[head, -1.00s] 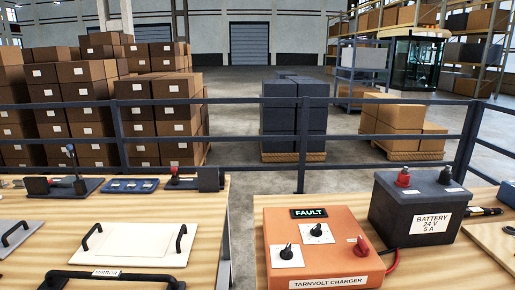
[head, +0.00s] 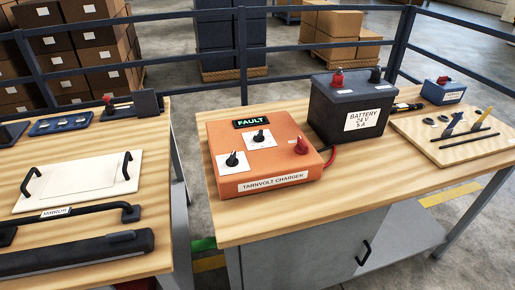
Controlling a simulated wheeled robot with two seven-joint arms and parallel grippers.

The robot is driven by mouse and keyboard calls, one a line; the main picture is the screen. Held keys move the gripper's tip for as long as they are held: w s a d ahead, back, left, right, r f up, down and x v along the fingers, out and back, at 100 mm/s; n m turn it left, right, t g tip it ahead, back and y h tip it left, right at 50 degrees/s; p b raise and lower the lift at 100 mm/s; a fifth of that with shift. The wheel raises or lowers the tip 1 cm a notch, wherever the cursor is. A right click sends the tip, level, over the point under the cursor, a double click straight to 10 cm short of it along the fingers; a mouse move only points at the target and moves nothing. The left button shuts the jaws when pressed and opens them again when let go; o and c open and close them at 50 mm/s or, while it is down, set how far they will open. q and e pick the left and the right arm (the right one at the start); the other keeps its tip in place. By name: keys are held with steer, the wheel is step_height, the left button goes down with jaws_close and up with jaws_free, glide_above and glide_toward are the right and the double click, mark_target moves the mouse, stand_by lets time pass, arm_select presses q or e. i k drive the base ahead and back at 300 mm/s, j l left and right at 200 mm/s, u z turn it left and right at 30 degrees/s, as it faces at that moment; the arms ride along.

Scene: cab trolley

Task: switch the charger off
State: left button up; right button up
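The orange charger (head: 270,158), labelled "TARNVOLT CHARGER", sits on the right wooden table in the head view. Its small display (head: 258,122) reads "FAULT" in green. Two black rotary knobs are on its top, each on a white plate: a front left knob (head: 232,159) and a rear knob (head: 259,136). Their plate markings are too small to read. A red terminal (head: 301,146) stands at its right, with a red cable running towards the battery. The black battery (head: 336,115), labelled "BATTERY 24 V 5 A", stands right behind the charger. Neither gripper is in view.
A board with tools (head: 455,138) and a small blue box (head: 442,92) lie on the right table. The left table (head: 130,145) holds a white panel (head: 80,182), a mirror bar and a dark bar. A gap separates the tables. A dark railing (head: 241,60) runs behind.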

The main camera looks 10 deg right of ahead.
mark_target(301, 148)
steer(key=l, duration=0.45)
steer(key=i+l+z, duration=0.15)
steer(key=l, duration=0.75)
steer(key=i+z, duration=0.05)
